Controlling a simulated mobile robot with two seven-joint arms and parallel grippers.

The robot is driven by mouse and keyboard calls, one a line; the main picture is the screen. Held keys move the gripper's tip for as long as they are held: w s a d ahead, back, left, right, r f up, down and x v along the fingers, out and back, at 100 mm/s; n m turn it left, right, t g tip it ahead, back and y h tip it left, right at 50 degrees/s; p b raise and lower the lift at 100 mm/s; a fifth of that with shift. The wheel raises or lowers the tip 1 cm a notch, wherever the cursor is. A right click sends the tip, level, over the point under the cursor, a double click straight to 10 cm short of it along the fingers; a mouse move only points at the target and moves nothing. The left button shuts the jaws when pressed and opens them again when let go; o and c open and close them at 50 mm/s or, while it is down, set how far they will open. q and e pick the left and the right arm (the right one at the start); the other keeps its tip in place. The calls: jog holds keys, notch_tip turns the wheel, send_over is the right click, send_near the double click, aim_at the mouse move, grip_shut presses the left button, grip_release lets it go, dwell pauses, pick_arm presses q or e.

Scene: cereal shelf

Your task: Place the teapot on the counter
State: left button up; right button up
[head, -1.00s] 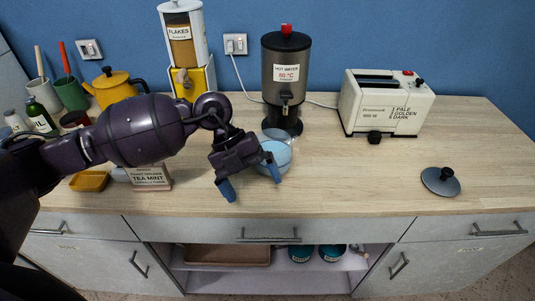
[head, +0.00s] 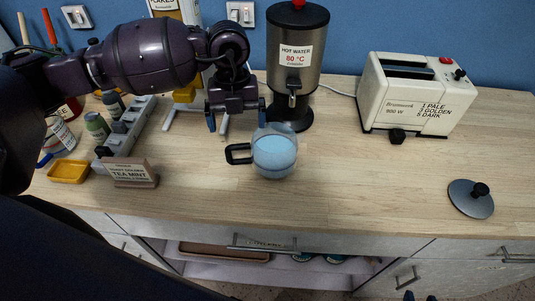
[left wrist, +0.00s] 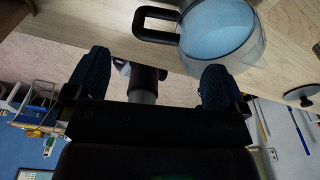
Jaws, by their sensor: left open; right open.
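The teapot (head: 275,153) is a clear glass pot with pale blue contents and a black handle on its left. It stands upright on the wooden counter (head: 350,185), in front of the hot water dispenser. It also shows at the top of the left wrist view (left wrist: 218,32). Its likely lid (head: 470,198), dark with a black knob, lies apart at the right. My left gripper (head: 236,118) is open and empty, up and left of the teapot, clear of its handle; its fingers also show in the left wrist view (left wrist: 152,80). My right gripper (head: 419,297) barely shows at the bottom edge, open.
The hot water dispenser (head: 297,60) stands behind the teapot, and a white toaster (head: 412,95) is at the back right. A tea mint sign (head: 130,172), a yellow tray (head: 69,171) and several small jars crowd the left. The counter between teapot and lid is clear.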

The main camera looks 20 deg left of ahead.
aim_at(239, 146)
pick_arm(q)
jog(key=f, duration=0.2)
jog(key=f+b, duration=0.1)
jog(key=f, duration=0.1)
jog(key=shift+s+d+b, duration=0.1)
jog(key=shift+s+b, duration=0.1)
jog(key=shift+b, duration=0.1)
jog(key=f, duration=0.1)
jog(key=f+b, duration=0.2)
jog(key=shift+s+f, duration=0.25)
jog(key=shift+f, duration=0.15)
pick_arm(e)
notch_tip(239, 146, down, 5)
jog(key=shift+a, duration=0.1)
pick_arm(q)
jog(key=shift+r, duration=0.1)
jog(key=c, duration=1.4)
jog(key=shift+c, duration=1.4)
pick_arm(e)
jog(key=shift+s, duration=0.15)
pick_arm(q)
jog(key=shift+r, duration=0.25)
